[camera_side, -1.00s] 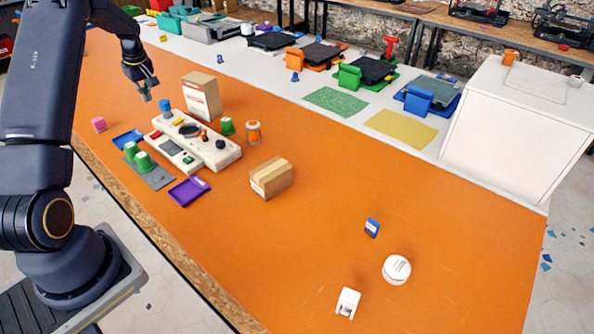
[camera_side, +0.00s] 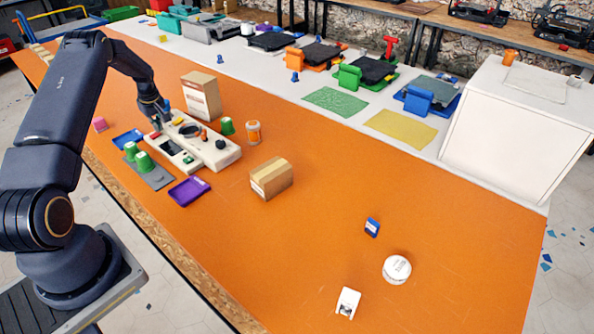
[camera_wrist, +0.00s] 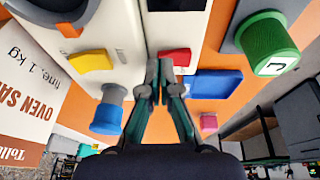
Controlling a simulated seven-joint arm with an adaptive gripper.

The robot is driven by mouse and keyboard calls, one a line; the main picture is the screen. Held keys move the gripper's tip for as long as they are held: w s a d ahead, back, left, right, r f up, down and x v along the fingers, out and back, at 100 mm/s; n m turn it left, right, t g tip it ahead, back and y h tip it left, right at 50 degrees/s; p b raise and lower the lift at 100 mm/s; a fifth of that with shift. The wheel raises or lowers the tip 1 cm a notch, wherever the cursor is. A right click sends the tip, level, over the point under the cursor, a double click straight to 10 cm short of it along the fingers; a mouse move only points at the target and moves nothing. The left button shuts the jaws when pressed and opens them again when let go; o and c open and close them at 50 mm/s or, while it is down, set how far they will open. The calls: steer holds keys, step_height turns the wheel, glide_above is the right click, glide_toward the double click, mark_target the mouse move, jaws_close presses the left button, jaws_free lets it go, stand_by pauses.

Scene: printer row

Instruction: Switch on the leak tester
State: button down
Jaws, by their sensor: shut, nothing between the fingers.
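Two long white devices stand side by side on the table; no label tells which is the leak tester. The nearer one (camera_side: 194,167) has a dark screen and a red switch piece (camera_wrist: 175,57) at its end. The farther one (camera_side: 222,153) has a round dark dish (camera_side: 190,130) and a yellow switch piece (camera_wrist: 92,62). My gripper (camera_side: 158,127) is shut and empty at the devices' left end. In the wrist view its fingertips (camera_wrist: 159,68) are right beside the red piece, overlapping its left edge; I cannot tell whether they touch.
A tall carton (camera_side: 201,95) and a blue-topped grey cylinder (camera_wrist: 108,112) stand close by. Green cups (camera_side: 143,160) on a grey mat, a blue tray (camera_side: 128,137) and a purple tray (camera_side: 189,190) lie in front. The orange table's right half is mostly clear.

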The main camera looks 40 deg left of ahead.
steer(key=shift+f, duration=0.15)
steer(key=shift+w+f, duration=0.4)
steer(key=shift+f, duration=0.1)
steer(key=shift+s+r, duration=0.1)
steer(key=shift+s, duration=0.05)
steer(key=shift+s+r, duration=0.2)
steer(key=shift+s, duration=0.5)
steer(key=shift+r, duration=0.1)
steer(key=w+d+r, duration=0.1)
steer(key=r, duration=0.5)
steer(key=w+d+r, duration=0.2)
steer(key=r, duration=0.5)
steer(key=shift+w, duration=0.2)
